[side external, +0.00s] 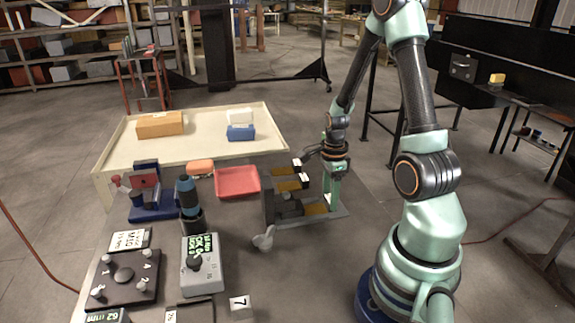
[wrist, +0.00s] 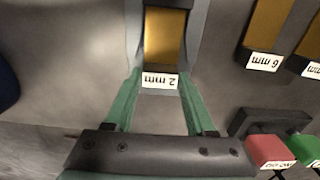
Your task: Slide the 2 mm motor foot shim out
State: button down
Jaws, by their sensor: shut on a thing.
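The 2 mm shim (wrist: 166,38) is a brass-coloured plate with a white "2 mm" label (wrist: 160,80) on its near end. My gripper (wrist: 166,60) is shut on it, with a finger along each side, in the wrist view.
A brass shim labelled 6 mm (wrist: 265,28) and another labelled one (wrist: 306,45) lie to the right. A red block (wrist: 268,150) is at lower right. In the side view a red tray (side external: 237,182) and a grey meter box (side external: 202,270) stand left of the rack.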

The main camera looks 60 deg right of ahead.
jog(key=shift+s+d, duration=0.7)
jog(key=shift+c, duration=0.8)
grip_release()
notch_tip(320, 180, up, 12)
